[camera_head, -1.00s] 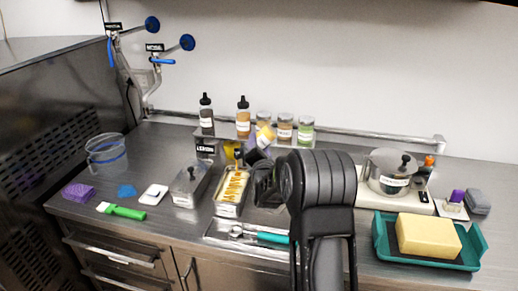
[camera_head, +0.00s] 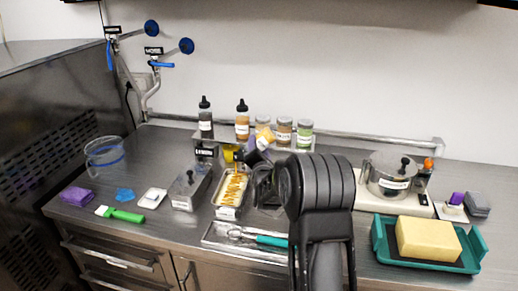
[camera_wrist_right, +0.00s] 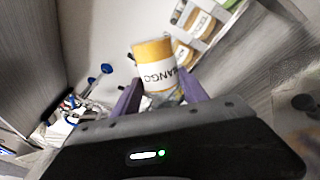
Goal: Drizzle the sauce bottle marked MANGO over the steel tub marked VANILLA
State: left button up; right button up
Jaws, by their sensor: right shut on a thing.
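My right gripper (camera_head: 258,147) is shut on the mango sauce bottle (camera_head: 264,135), whose orange body shows past the purple fingers. The bottle is tilted, with its dark nozzle end low and to the left, above the far end of a steel tub (camera_head: 219,203). In the right wrist view, the bottle (camera_wrist_right: 152,52) reads MANGO and sits between the fingers (camera_wrist_right: 160,96). The open tub holds a pale filling with orange-yellow zigzag lines across it. Its front label is too small to read. My left gripper is out of view.
A lidded steel tub (camera_head: 188,189) stands left of the open one. Sauce bottles (camera_head: 205,120) and jars (camera_head: 284,130) stand behind. A tray with a teal-handled tool (camera_head: 270,240) lies in front. A pot (camera_head: 388,172) and teal tray (camera_head: 382,249) are at right.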

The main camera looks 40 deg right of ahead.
jog(key=shift+m+b, duration=1.5)
jog(key=shift+m, duration=0.2)
jog(key=shift+r+m, duration=0.1)
jog(key=shift+m, duration=0.2)
jog(key=r+m+b, duration=0.2)
jog(key=m, duration=0.1)
jog(key=shift+m, duration=0.3)
jog(key=shift+r+m, duration=0.2)
jog(key=shift+m, duration=0.2)
jog(key=shift+r, duration=0.1)
jog(key=shift+r+m+b, duration=0.3)
jog(key=shift+r+m, duration=0.4)
jog(key=shift+m, duration=0.45)
jog(key=shift+r+m+b, duration=0.3)
jog(key=shift+r+m, duration=0.4)
jog(key=shift+m, duration=0.45)
